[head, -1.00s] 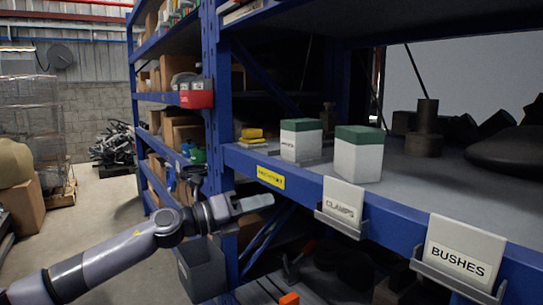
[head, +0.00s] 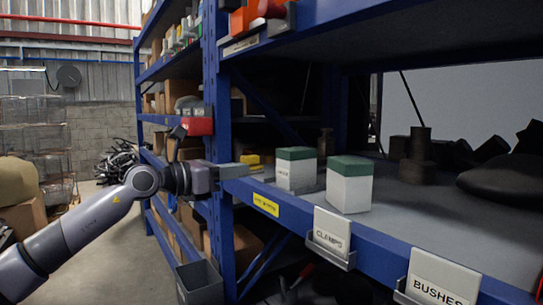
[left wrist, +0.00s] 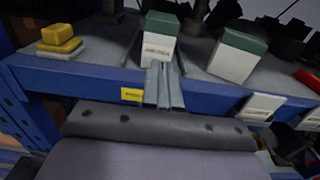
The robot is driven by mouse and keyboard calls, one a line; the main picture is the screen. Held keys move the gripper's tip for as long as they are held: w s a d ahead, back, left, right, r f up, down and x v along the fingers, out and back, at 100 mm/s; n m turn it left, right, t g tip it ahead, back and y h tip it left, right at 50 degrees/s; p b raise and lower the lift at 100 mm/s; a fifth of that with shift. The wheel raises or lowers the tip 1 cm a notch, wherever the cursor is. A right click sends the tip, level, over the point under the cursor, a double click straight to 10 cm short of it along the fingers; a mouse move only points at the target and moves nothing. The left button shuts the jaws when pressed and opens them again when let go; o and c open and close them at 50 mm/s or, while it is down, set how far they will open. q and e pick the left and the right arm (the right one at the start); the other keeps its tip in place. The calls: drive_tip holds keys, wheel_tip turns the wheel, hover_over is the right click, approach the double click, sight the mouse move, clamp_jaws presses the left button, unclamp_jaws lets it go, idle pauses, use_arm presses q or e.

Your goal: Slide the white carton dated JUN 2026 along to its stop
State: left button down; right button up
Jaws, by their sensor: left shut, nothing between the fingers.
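Two white cartons with green tops stand upright on the shelf. The left carton (head: 297,172) has a line of dark print, too small to read surely; in the left wrist view this carton (left wrist: 159,48) stands straight beyond my fingertips, between thin grey strips. The right carton (head: 349,188) shows no print in the head view; it also shows in the left wrist view (left wrist: 236,56). My left gripper (head: 243,170) is shut and empty at the shelf's front edge, left of the printed carton; its fingers (left wrist: 163,74) hide the carton's foot, so contact is unclear. No stop is clearly visible.
Yellow blocks (head: 252,160) lie behind the gripper, left of the cartons. A blue upright (head: 218,110) stands close to my arm. Label holders reading CLAMPS (head: 331,230) and BUSHES (head: 441,279) hang on the front beam. Dark round parts (head: 417,160) stand farther right.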

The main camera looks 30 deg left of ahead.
sight(283, 164)
use_arm(q)
drive_tip(key=p+x, duration=0.2)
drive_tip(key=x, duration=0.5)
drive_tip(key=shift+w+d+r+p, duration=0.15)
drive_tip(key=shift+w+p, duration=0.1)
drive_tip(key=shift+p, duration=0.15)
drive_tip(key=shift+x, duration=0.85)
